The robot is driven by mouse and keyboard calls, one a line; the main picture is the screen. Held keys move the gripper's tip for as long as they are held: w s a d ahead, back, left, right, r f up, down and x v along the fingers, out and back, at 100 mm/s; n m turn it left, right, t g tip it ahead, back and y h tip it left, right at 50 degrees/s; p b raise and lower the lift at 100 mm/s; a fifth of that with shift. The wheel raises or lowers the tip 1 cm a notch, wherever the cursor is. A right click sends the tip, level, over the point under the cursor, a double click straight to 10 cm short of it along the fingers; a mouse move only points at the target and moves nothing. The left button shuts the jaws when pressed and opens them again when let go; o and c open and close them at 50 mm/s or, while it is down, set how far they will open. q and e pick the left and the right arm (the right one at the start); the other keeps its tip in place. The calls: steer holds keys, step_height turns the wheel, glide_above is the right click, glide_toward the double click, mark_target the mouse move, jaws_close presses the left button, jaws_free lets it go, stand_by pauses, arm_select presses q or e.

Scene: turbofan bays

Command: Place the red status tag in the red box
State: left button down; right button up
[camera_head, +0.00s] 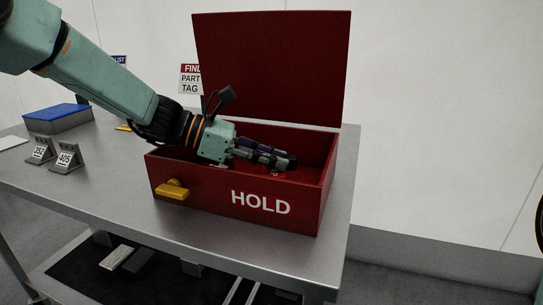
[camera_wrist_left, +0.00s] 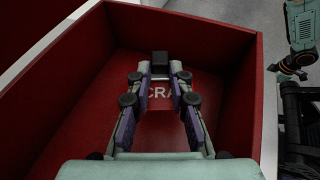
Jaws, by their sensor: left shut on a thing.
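The red box (camera_head: 170,172), marked HOLD, stands on the metal table with its lid (camera_head: 272,68) raised. My left gripper (camera_head: 287,161) reaches over the left rim into the box and is shut on the red tag (camera_wrist_left: 159,92). The tag shows between the fingers in the left wrist view, with the white letters CRA readable and the rest covered. In the head view only a small red and white bit of it (camera_head: 277,174) shows below the fingers. The box floor (camera_wrist_left: 95,110) lies beneath the gripper. I cannot tell whether the tag touches it.
The box has a yellow latch (camera_head: 173,189) in front. Left on the table (camera_head: 110,205) are a blue-lidded grey box (camera_head: 58,118) and two small stands marked 352 (camera_head: 40,150) and 405 (camera_head: 66,157). A FIND PART TAG sign (camera_head: 190,78) is behind. The table's front left is clear.

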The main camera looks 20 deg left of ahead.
arm_select(q)
steer(key=shift+w+a+f, duration=0.1)
steer(key=shift+f, duration=0.35)
steer(key=c, duration=1.5)
jaws_free()
steer(key=o, duration=0.3)
steer(key=shift+r, duration=0.25)
steer(key=p+v, duration=0.5)
steer(key=v, duration=0.7)
steer(key=shift+r, duration=0.35)
